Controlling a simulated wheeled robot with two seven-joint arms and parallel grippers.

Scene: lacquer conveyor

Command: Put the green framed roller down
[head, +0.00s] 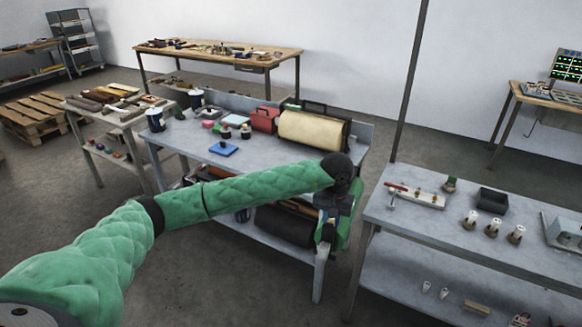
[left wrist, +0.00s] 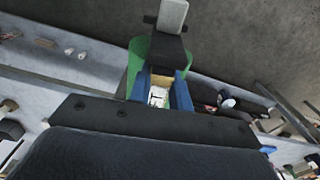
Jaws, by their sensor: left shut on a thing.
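My left gripper (head: 335,203) is at the front right corner of the middle workbench, at the end of my green-sleeved arm. It is shut on the green framed roller (head: 344,234), whose green frame shows around and below the jaws. In the left wrist view the blue fingers (left wrist: 160,95) close on a part of it, with the green frame (left wrist: 137,62) beyond and to the left. Much of the roller is hidden by the gripper and arm. I cannot tell whether it touches the bench. My right gripper is not in view.
The middle workbench (head: 178,137) carries a cream roller (head: 312,130), a red box (head: 264,119) and a blue pad (head: 223,149). A dark roller (head: 284,226) is below. The right table (head: 440,228) holds small parts. Floor shows between the tables.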

